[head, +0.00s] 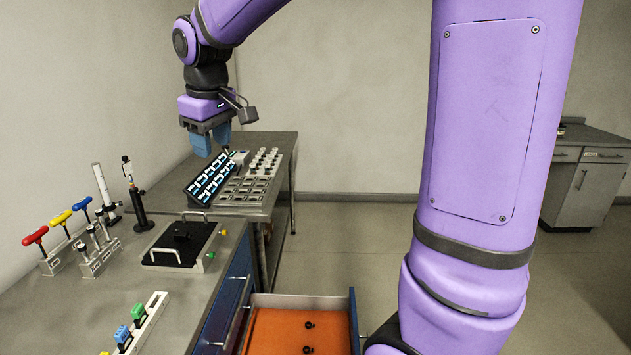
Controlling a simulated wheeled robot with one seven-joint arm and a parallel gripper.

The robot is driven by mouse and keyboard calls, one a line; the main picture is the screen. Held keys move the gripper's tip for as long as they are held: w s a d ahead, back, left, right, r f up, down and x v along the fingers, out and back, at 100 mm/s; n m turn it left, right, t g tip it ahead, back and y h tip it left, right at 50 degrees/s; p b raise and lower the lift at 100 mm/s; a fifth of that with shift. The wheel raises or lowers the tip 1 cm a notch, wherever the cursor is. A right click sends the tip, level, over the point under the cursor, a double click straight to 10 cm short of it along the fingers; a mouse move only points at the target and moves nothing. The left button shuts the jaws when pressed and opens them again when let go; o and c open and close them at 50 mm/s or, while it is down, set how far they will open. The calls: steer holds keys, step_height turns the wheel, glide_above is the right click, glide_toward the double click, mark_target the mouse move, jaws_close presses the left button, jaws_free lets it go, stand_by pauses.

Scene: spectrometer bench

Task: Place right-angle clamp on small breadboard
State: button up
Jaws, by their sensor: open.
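My gripper (212,146) hangs in the upper left of the head view, pointing down with its blue fingers apart and nothing visible between them. It appears above and beyond a black board with metal handles (205,254), which looks like the small breadboard and lies flat on the left bench. A small black block (182,234) sits on that board; it may be the right-angle clamp, but I cannot tell for sure. Two small black parts (309,325) lie apart in an open drawer, too small to identify.
The open drawer (352,318) has an orange floor. A rack of T-handled drivers (55,262) and upright posts (139,205) stand on the left bench (110,290). A tilted rack of dark, blue-marked pieces (212,181) stands at the back. My purple arm blocks the right middle.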

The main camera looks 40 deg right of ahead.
steer(key=s+d+m+t, duration=0.1)
steer(key=s+m, duration=0.1)
steer(key=s, duration=1)
steer(key=s+d+f+m+t, duration=0.1)
steer(key=s+d+m, duration=0.1)
steer(key=s, duration=1.1)
steer(key=shift+s+d+f+m+t+y, duration=0.2)
steer(key=shift+m+t+y, duration=0.1)
steer(key=shift+m, duration=0.1)
steer(key=shift+d, duration=0.1)
